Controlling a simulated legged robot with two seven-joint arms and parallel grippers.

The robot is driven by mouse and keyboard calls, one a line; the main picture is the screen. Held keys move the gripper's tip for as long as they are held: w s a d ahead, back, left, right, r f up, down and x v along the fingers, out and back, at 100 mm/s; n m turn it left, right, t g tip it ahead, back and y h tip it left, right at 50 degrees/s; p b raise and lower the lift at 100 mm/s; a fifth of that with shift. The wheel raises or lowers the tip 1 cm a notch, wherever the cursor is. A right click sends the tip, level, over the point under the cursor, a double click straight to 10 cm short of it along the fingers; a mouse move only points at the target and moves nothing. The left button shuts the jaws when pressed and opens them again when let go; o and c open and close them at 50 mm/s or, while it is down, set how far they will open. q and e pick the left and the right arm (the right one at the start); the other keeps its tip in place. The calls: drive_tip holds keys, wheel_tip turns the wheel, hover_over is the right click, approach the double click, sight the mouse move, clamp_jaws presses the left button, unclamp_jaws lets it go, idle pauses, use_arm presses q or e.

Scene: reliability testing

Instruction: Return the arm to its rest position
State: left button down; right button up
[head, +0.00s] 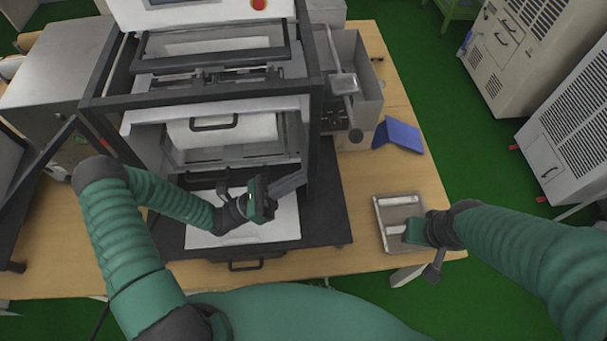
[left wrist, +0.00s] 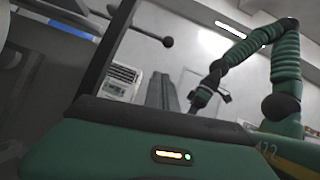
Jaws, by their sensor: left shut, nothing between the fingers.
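My left arm comes in from the left in the head view, and its dark gripper (head: 287,184) is in front of the testing machine, above a white plate (head: 285,222). The gripper is shut and empty. My right gripper (head: 412,232) is at the right of the table, over a small grey tray (head: 387,207). The view does not show clearly whether it is open or shut. In the left wrist view, the green gripper housing (left wrist: 150,150) with small lit lamps fills the bottom, and a green segmented arm of mine stands at the right.
The black-framed machine (head: 315,130) with a handled drawer (head: 213,123) stands close behind the left gripper. A grey open box (head: 368,85) and a blue angled piece (head: 402,134) are to its right. Bare wooden tabletop (head: 352,175) lies between machine and tray. White cabinets stand beyond.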

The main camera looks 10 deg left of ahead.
use_arm(q)
drive_tip(key=shift+d, duration=0.35)
use_arm(e)
drive_tip(key=shift+d, duration=0.35)
